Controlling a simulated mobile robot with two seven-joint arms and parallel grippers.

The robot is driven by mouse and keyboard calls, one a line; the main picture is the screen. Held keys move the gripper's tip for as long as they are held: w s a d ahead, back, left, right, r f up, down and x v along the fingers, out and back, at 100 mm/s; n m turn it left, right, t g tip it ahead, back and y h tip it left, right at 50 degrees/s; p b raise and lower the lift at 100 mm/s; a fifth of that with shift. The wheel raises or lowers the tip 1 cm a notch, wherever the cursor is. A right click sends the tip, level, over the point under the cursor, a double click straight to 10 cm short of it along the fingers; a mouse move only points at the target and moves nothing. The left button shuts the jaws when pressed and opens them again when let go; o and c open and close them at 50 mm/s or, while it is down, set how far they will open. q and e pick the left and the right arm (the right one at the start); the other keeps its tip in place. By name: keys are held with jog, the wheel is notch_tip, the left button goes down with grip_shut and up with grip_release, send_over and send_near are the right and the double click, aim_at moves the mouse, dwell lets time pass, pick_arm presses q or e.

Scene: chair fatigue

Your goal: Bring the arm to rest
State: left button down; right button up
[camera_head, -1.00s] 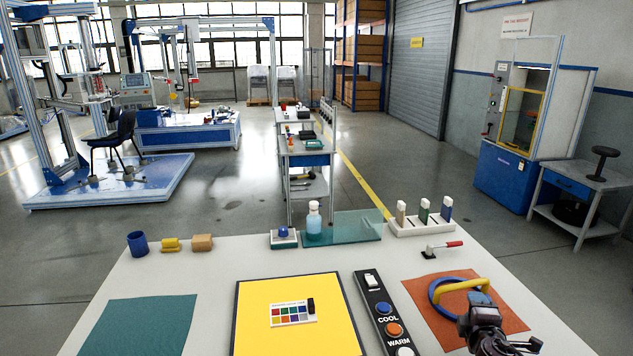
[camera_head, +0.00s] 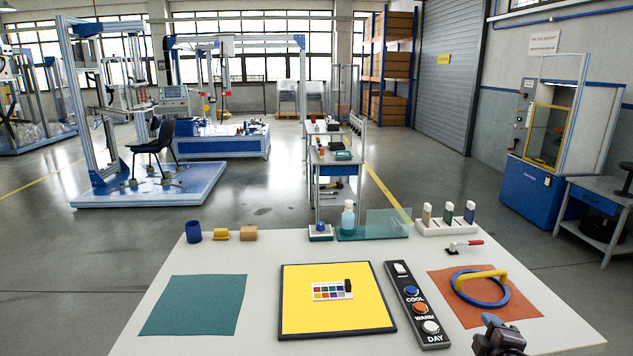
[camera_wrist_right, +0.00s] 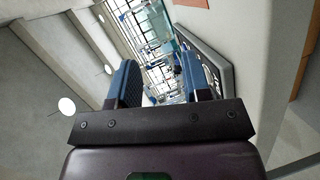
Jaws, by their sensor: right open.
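My right gripper (camera_head: 497,340) is at the lower right of the head view, over the near right part of the white table (camera_head: 255,250). In the right wrist view the two blue fingers (camera_wrist_right: 158,85) stand apart with nothing between them. A blue ring (camera_head: 481,290) with a yellow handle (camera_head: 480,278) lies on the orange mat (camera_head: 520,310), beyond the gripper and apart from it. My left gripper is not in view.
A black control strip (camera_head: 417,306) with buttons lies left of the orange mat. A yellow board (camera_head: 337,318) carries a colour chart (camera_head: 332,290). A teal mat (camera_head: 193,306) lies at left. A bottle (camera_head: 348,217), a white rack (camera_head: 447,227) and a red-handled tool (camera_head: 466,244) stand farther back.

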jog(key=s+a+f+m+y, duration=0.3)
jog(key=s+a+f, duration=0.1)
jog(key=s+a, duration=0.15)
jog(key=s+a+f+m+g, duration=0.1)
jog(key=s+f+m, duration=0.4)
jog(key=s, duration=0.7)
jog(key=s+a+f+m+g, duration=0.2)
jog(key=s+f+m, duration=0.3)
jog(key=s+f, duration=0.3)
jog(key=s, duration=0.3)
jog(key=shift+s+g+h, duration=0.35)
jog(key=shift+g+h, duration=0.05)
jog(key=shift+a, duration=0.1)
